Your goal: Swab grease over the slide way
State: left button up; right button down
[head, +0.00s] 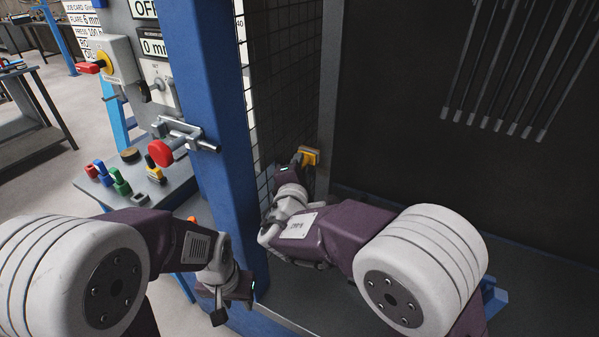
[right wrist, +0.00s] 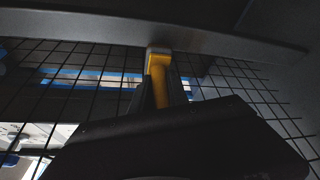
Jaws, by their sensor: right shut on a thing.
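My right gripper (head: 301,159) reaches into the dark enclosure beside the mesh and is shut on a yellow-handled swab (head: 309,155). In the right wrist view the swab's yellow handle (right wrist: 160,88) stands between the fingers, with a pale head at its far end. The head is close to a grey rail (right wrist: 215,40), which may be the slide way; I cannot tell whether they touch. My left gripper (head: 219,312) hangs low, left of the enclosure, its fingers pointing down. Whether it is open or shut is unclear, and I see nothing held.
A blue post (head: 207,100) and a black wire mesh (head: 283,80) stand between my arms. A red-knobbed clamp (head: 162,152) sticks out left of the post. A bench (head: 95,188) carries several coloured small tools. Several grey rods (head: 497,70) hang at the upper right.

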jog(key=shift+w+d, duration=0.15)
jog(key=shift+w, duration=0.4)
jog(key=shift+w, duration=0.2)
dwell(0.3)
jog(key=shift+d, duration=0.1)
jog(key=s+d+r, duration=0.3)
jog(key=s+d, duration=0.1)
jog(key=d, duration=0.1)
dwell(0.9)
jog(key=shift+d+r, duration=0.1)
jog(key=shift+w+d, duration=0.2)
jog(key=shift+w, duration=0.4)
